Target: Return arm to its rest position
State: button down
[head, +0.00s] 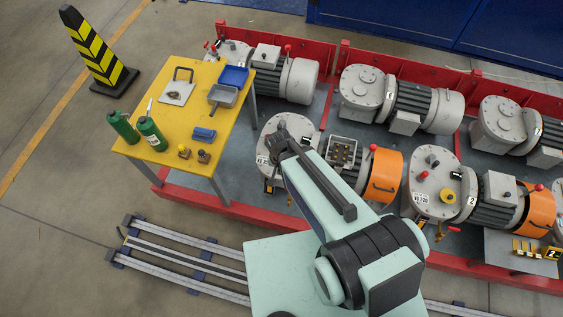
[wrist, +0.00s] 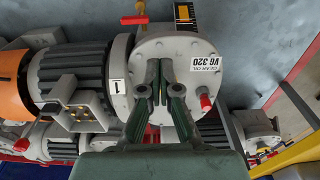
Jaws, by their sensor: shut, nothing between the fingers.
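My arm extends from the mint-green base at the bottom centre of the head view, up and to the left. My gripper (head: 281,146) is above the round grey end of the front-left motor unit (head: 272,135). In the wrist view my gripper (wrist: 160,75) has its dark fingers together with nothing held. It points at the grey round cover (wrist: 180,48) labelled "VG 320". The gap between fingertips and cover is hard to judge. My forearm partly hides this unit in the head view.
A yellow table (head: 180,125) stands left of my arm, with green bottles (head: 151,133), a blue tray (head: 234,76) and small items. A red-edged platform (head: 235,205) holds several motor units. A striped cone (head: 97,55) stands upper left. Floor at lower left is clear beyond the rail (head: 185,257).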

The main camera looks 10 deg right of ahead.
jog(key=shift+s, duration=0.15)
jog(key=s+d+f+n+g, duration=0.1)
jog(key=s+d+f+g, duration=0.1)
jog(key=s, duration=0.6)
jog(key=s+d+f+n+g, duration=0.2)
jog(key=s+d+f+g, duration=0.1)
jog(key=s, duration=0.5)
jog(key=s+d+f+n+g, duration=0.2)
jog(key=s+d+f, duration=0.1)
jog(key=s, duration=0.4)
jog(key=shift+s+f+g, duration=0.3)
jog(key=shift+s+f, duration=0.1)
jog(key=shift+f, duration=0.2)
